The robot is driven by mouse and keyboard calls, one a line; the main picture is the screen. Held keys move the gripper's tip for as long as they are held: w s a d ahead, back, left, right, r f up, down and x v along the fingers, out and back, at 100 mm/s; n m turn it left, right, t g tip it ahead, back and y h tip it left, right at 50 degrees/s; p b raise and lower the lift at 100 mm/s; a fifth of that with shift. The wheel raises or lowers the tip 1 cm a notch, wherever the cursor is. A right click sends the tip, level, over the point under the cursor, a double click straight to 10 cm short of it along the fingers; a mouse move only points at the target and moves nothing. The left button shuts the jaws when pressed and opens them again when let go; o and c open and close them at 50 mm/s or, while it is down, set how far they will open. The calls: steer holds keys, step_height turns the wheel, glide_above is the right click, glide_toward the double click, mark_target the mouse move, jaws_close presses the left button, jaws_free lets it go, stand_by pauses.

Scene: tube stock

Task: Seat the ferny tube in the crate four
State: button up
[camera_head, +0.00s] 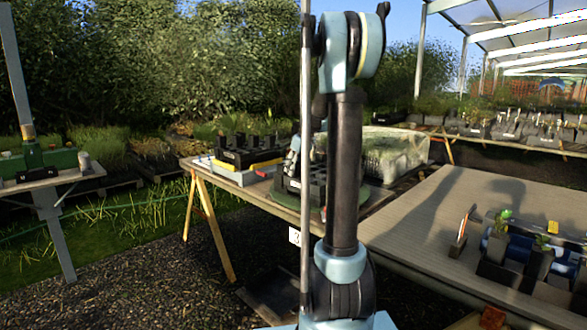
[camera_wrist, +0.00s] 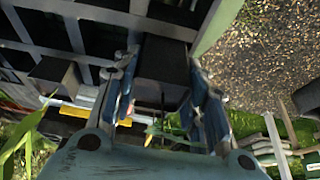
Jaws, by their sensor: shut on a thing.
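In the wrist view my gripper (camera_wrist: 163,82) is shut on a dark square tube (camera_wrist: 163,62), one finger on each side. Some green foliage (camera_wrist: 168,128) shows at the tube's near end; its leaf shape is too blurred to tell if it is ferny. The tube overlaps the right side of a dark gridded crate (camera_wrist: 112,17) in this view. I cannot tell how deep it sits in a cell. In the head view a dark crate (camera_head: 312,187) stands on the middle table, partly hidden by my arm. I can read no number four.
Another dark crate of plants (camera_head: 247,158) stands to the left on the same table. A mesh-covered block (camera_head: 385,152) is behind. The right table (camera_head: 425,225) holds several tubes (camera_head: 540,262) and a small upright tool (camera_head: 461,240). Another dark pot (camera_wrist: 55,75) shows at the wrist view's left.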

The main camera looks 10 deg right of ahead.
steer(key=shift+f, duration=0.4)
steer(key=shift+s+f, duration=0.1)
steer(key=shift+s, duration=0.05)
steer(key=shift+s+f, duration=0.1)
steer(key=shift+s, duration=0.1)
